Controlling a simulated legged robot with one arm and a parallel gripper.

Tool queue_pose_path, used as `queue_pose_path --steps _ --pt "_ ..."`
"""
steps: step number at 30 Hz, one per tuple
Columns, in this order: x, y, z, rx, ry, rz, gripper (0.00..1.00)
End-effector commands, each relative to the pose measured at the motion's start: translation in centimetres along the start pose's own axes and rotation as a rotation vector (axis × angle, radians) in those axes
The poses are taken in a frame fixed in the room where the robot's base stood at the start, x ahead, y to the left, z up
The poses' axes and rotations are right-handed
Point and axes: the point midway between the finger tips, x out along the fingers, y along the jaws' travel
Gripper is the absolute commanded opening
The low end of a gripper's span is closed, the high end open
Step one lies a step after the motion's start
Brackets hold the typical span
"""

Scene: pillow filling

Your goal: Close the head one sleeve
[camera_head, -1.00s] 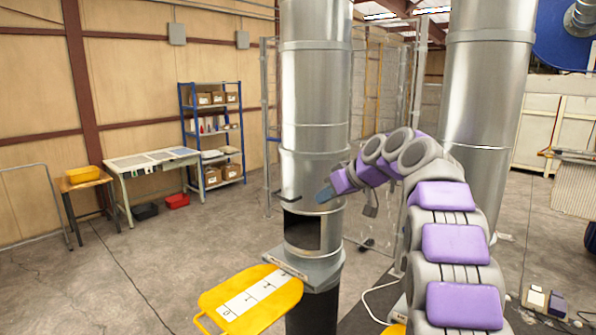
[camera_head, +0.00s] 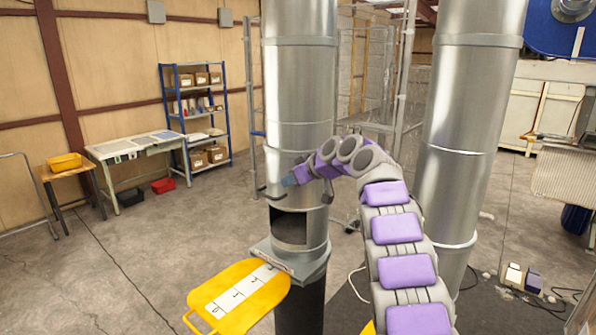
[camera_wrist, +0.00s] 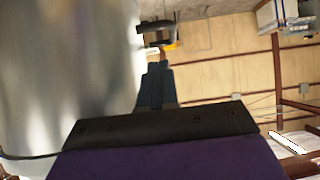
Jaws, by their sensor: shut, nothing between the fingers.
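The head one sleeve seems to be the shiny metal section (camera_head: 312,190) on the left column. Below it, a dark square opening (camera_head: 289,227) in the column stands uncovered. A small dark handle (camera_head: 270,195) sticks out at the column's left, above the opening. My gripper (camera_head: 287,181) is shut and empty, in front of the column just above the opening and right of the handle. In the wrist view its blue-grey fingers (camera_wrist: 155,85) are together, the curved metal (camera_wrist: 70,60) fills the left, and a dark handle-like part (camera_wrist: 158,33) lies beyond the tips. Contact cannot be told.
A yellow board with a numbered white strip (camera_head: 238,297) juts out low at the left column's front. A second metal column (camera_head: 470,140) stands to the right. A table (camera_head: 135,148), a blue shelf (camera_head: 195,115) and a yellow tray (camera_head: 65,162) stand farther back. Floor between is clear.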

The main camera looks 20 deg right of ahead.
Motion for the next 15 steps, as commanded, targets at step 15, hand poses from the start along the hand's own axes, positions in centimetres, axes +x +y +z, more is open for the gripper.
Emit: queue_pose_path --steps 15 --pt "2.9 -0.2 2.6 -0.003 -0.002 -0.001 0.00"
